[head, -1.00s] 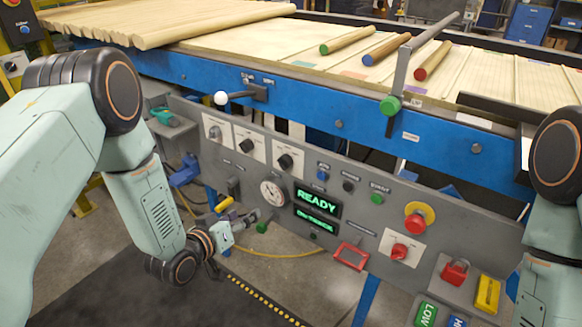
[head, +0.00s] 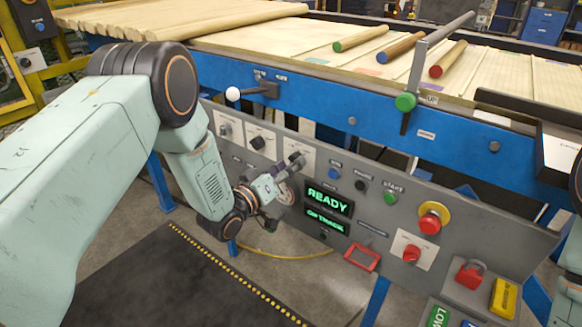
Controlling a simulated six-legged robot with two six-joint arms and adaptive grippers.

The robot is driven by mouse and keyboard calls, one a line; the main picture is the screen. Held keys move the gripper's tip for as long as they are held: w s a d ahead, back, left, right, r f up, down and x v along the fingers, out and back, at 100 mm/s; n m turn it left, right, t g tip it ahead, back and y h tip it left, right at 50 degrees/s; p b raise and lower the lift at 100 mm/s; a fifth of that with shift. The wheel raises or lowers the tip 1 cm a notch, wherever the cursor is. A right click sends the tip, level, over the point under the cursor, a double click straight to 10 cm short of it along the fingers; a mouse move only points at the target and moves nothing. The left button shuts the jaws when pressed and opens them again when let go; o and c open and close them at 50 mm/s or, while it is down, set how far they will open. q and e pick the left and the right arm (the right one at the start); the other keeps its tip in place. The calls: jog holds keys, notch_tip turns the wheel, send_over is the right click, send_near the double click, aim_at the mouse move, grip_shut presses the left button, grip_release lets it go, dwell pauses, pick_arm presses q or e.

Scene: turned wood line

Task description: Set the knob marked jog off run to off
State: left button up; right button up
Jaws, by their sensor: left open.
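Selector knobs sit on white plates on the grey control panel (head: 330,238). A red knob (head: 411,253) is on another plate further right. The lettering is too small to tell which reads jog off run. My left gripper (head: 296,162) is open and empty in front of the third plate. I cannot tell whether it touches anything. My right gripper is out of view.
Displays reading READY (head: 328,199) and ON TRACK, a green button (head: 390,197) and a red stop button (head: 430,222) are right of my left gripper. A white-ball lever (head: 233,94) sticks out above the knobs. A red guard frame (head: 362,256) projects below.

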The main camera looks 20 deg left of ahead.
pick_arm(q)
jog(key=shift+x, duration=0.8)
jog(key=shift+s, duration=0.1)
jog(key=shift+c, duration=1.2)
jog(key=c, duration=0.9)
